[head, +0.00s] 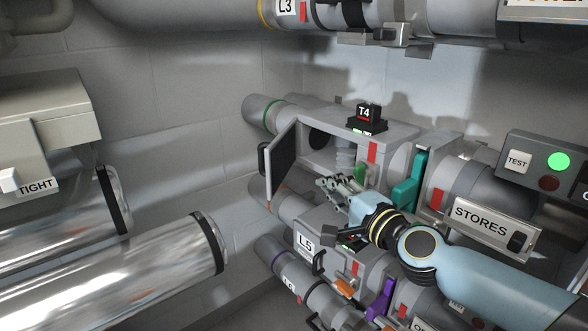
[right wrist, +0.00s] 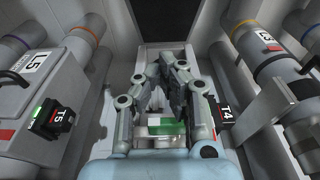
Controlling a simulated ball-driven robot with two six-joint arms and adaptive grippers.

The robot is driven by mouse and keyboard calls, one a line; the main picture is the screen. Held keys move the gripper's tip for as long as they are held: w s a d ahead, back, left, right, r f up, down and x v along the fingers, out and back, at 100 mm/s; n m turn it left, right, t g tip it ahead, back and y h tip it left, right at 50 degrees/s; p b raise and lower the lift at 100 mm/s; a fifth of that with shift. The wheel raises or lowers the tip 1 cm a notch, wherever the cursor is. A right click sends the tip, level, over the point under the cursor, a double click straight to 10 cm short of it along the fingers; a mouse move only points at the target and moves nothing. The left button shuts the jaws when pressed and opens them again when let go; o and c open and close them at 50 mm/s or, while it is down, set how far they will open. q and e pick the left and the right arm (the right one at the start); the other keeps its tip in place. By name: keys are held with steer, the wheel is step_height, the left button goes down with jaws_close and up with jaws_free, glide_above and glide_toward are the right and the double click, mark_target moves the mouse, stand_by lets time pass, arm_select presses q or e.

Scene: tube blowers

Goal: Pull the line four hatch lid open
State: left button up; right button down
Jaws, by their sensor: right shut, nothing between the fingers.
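The line four hatch lid (head: 283,160) stands swung out from the left end of the grey box that carries the T4 block (head: 368,115). A black handle (head: 262,159) is on its outer face. The box's front is open, showing a pale ribbed part (head: 345,155) and a green piece (head: 361,172) inside. My right gripper (head: 326,184) is shut and empty, in front of the opening, to the right of the lid and apart from its handle. In the right wrist view my gripper (right wrist: 170,58) has its fingers together, with a dark framed panel (right wrist: 163,20) beyond. My left gripper is not in view.
The L5 box (head: 305,243) with a black handle lies just below my right gripper. The L3 tube (head: 286,8) runs above. The STORES plate (head: 482,221) and a button panel (head: 541,165) are at right. Shiny tubes (head: 110,285) lie at left.

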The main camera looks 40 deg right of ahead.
glide_toward(284, 163)
steer(key=w+d, duration=0.2)
steer(key=w, duration=0.1)
steer(key=w+a, duration=0.1)
steer(key=w, duration=0.1)
steer(key=shift+a+r, duration=0.15)
steer(key=shift+a, duration=0.1)
steer(key=shift+w+a, duration=0.15)
steer(key=shift+s, duration=0.2)
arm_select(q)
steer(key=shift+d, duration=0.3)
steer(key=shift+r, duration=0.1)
